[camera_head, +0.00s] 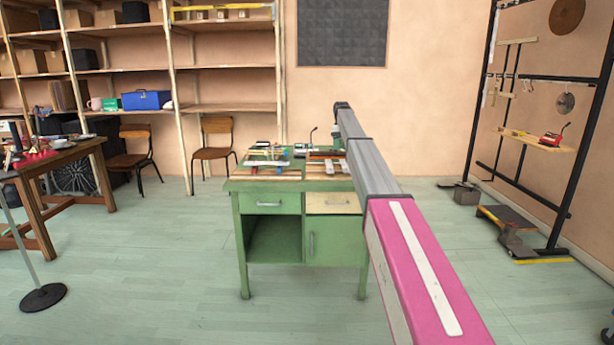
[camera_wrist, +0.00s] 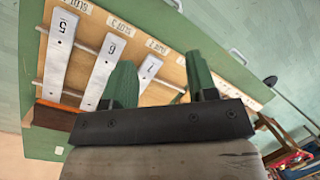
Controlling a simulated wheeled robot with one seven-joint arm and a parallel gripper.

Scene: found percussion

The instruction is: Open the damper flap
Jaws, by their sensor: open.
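I cannot pick out a damper flap with certainty in either view. In the wrist view my gripper (camera_wrist: 160,70) is open, its two green fingers spread with nothing gripped between them. It is above a wooden board (camera_wrist: 92,22) that carries numbered metal bars marked 5 (camera_wrist: 60,45), 6 (camera_wrist: 103,68) and 7 (camera_wrist: 146,72). One finger overlaps the bars in the picture; I cannot tell whether it touches. A dark red-brown strip (camera_wrist: 54,117) lies by the lower ends of the bars. In the head view my arm reaches over the green desk (camera_head: 271,186), and the fingers are hidden.
A brown table (camera_head: 62,158) with items stands at left, shelves (camera_head: 225,108) behind, and two chairs (camera_head: 216,142) by the wall. A black rack (camera_head: 562,80) with hanging discs stands at right. A round black stand base (camera_head: 43,297) is on the floor. Floor around the desk is clear.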

